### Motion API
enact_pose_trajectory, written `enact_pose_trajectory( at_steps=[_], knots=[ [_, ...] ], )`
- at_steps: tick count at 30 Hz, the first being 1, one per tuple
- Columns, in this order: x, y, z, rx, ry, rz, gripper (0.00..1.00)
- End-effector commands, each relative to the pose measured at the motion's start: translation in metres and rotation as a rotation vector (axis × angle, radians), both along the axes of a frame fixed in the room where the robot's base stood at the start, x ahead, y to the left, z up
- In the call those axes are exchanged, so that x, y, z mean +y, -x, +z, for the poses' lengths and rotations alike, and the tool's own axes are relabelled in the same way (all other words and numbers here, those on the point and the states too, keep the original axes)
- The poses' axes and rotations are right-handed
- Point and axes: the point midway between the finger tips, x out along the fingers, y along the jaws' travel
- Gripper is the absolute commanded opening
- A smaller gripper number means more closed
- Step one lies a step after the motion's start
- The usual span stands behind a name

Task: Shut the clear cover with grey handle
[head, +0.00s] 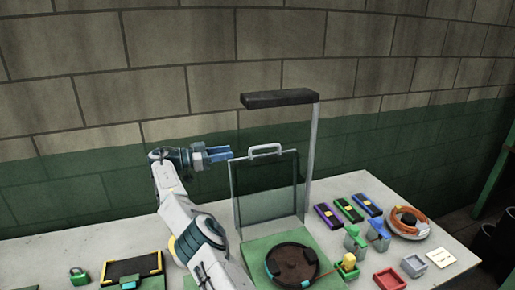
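The clear cover (266,190) is a see-through panel with a thin frame, standing upright at the back of a green base (255,258). Its grey handle (265,149) is on the top edge. A round dark plate (292,264) lies uncovered on the base in front of the cover. My gripper (230,154) has blue fingers that appear apart, with nothing between them. It is raised just left of the cover's upper left corner, near the handle's height. From this view I cannot tell the depth gap or whether it touches the cover.
A grey post (312,150) with a dark top bar (280,98) rises behind the cover. Right on the table (385,245) are several coloured cases, small clamps, red (390,279) and white trays, and an orange coil (408,218). A black-yellow tray (132,268) and green padlock (79,275) lie left.

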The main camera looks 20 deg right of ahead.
Motion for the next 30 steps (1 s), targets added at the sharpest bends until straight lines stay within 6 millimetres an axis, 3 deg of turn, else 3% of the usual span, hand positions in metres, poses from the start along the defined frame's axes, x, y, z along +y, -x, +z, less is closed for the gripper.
enact_pose_trajectory(
  at_steps=[9,30],
  knots=[
    [-0.017,0.000,-0.007,-0.001,-0.002,0.008,0.34],
    [-0.122,0.001,0.001,0.002,-0.002,0.004,0.34]
  ],
)
